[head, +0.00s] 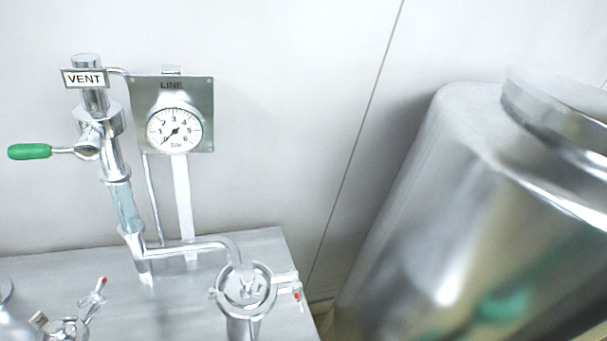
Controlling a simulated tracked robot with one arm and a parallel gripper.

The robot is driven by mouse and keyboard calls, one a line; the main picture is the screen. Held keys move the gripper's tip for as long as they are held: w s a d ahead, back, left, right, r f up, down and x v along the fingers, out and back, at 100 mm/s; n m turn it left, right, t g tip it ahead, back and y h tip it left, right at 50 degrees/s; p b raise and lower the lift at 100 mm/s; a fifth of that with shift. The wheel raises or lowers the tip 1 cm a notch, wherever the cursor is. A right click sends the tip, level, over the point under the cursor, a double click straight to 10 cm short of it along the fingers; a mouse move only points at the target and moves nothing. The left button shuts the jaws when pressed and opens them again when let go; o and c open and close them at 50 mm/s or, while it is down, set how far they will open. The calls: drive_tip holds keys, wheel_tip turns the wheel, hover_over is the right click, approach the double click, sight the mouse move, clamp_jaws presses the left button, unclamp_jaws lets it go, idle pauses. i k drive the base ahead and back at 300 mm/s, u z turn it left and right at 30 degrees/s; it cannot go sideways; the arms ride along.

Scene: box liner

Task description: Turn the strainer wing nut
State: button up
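A round steel housing that looks like the strainer (240,325) stands at the bottom centre, on the right part of the steel bench. A clamp ring (217,296) circles its top, and a bent pipe meets it from the left. A small fitting with a red mark (290,282) sticks out at its right side. I cannot tell for sure whether this fitting is the wing nut. The lower part of the housing is cut off by the picture's bottom edge. My gripper is not in view.
A vent pipe with a sight glass (123,207) and a green-handled valve (30,151) rises at left. A pressure gauge (175,131) stands beside it. A small red-tipped fitting (93,303) is at lower left. A large steel tank (430,200) fills the right. The steel bench (190,300) is partly bare.

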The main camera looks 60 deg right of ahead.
sight(297, 292)
drive_tip(key=k, duration=1.45)
drive_tip(key=z, duration=1)
drive_tip(key=i, duration=1)
